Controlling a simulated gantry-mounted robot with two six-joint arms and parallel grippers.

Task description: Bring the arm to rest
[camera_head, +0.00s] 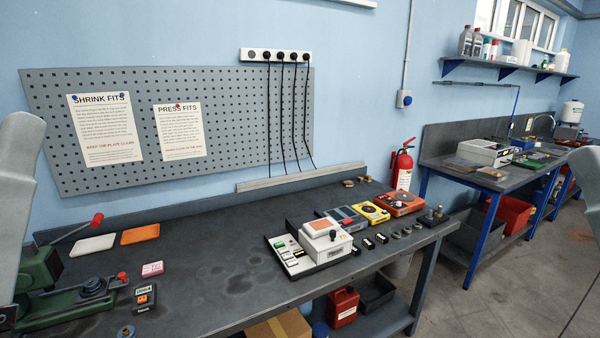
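Pale grey links of my arms show at the left and right edges of the head view. No fingertips of either gripper are visible, so I cannot see whether they hold anything. The dark workbench (215,262) spans the front of the view, and no arm part is seen over its middle.
A green press (65,300) with red-knobbed levers stands at the bench's left. White (93,245) and orange (140,234) trays lie at back left. The bench middle is clear.

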